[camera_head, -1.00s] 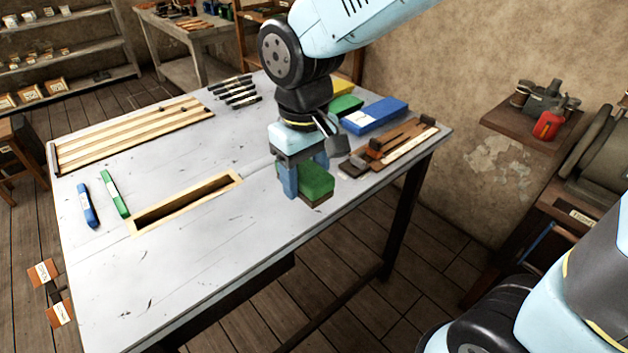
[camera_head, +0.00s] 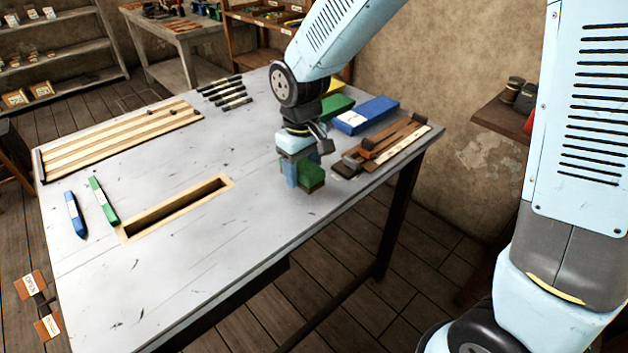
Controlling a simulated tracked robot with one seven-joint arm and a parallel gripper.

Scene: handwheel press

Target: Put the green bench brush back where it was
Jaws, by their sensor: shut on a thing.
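The green bench brush (camera_head: 313,173), a green block with a dark brown lower part, is in my gripper (camera_head: 303,172). My gripper points down and is shut on it, near the right front edge of the grey table (camera_head: 220,270). One blue finger shows on the brush's left side; the other finger is mostly hidden. I cannot tell whether the brush's underside touches the table.
Behind the brush lie a blue block (camera_head: 366,115), a green block (camera_head: 336,106) and a partly hidden yellow one. A brown wooden rack (camera_head: 390,148) lies close on the right. A wood-framed slot (camera_head: 176,208), green and blue sticks and a slatted board lie left. Mid-table is clear.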

